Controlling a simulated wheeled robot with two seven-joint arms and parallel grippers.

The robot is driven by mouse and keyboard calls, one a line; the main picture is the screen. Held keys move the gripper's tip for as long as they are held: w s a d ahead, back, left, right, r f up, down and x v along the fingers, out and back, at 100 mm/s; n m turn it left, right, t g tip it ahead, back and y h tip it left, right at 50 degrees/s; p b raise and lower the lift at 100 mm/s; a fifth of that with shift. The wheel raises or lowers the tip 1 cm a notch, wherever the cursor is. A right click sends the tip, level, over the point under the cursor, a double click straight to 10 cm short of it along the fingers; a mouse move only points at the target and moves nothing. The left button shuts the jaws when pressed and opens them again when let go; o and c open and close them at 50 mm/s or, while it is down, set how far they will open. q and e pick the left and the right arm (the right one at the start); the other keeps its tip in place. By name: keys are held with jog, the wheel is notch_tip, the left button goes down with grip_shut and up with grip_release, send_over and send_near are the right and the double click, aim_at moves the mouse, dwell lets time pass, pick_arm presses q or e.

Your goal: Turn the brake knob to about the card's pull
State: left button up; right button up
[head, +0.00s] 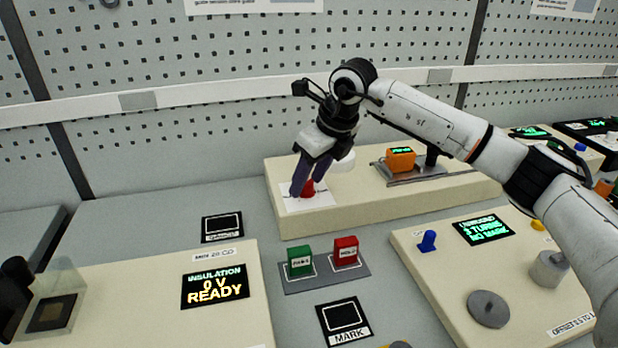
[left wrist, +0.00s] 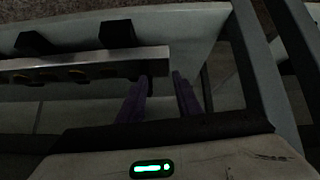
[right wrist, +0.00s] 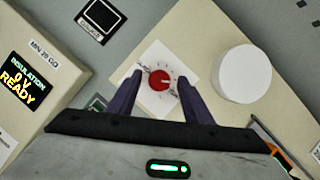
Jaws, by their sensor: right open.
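The red brake knob (right wrist: 160,80) sits on a white dial card (right wrist: 150,57) with marks around it. In the head view the knob (head: 307,188) is partly hidden by my gripper, and its card (head: 318,203) lies on the cream block. My right gripper (head: 307,188) is over the knob, with its purple fingers apart. In the right wrist view my right gripper (right wrist: 160,80) has one finger on each side of the knob, with gaps showing. My left gripper (left wrist: 163,80) shows in the left wrist view, fingers apart and empty, away from the knob.
A white round cylinder (right wrist: 242,74) stands beside the card. An orange display unit (head: 400,158) is further right on the block. Green (head: 300,261) and red (head: 345,251) blocks stand in front. An INSULATION panel reads 0 V READY (head: 215,286). A metal bar (left wrist: 70,67) is near my left gripper.

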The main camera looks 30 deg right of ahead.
jog(key=v, duration=1)
jog(key=shift+b, duration=0.4)
jog(key=shift+s, duration=0.15)
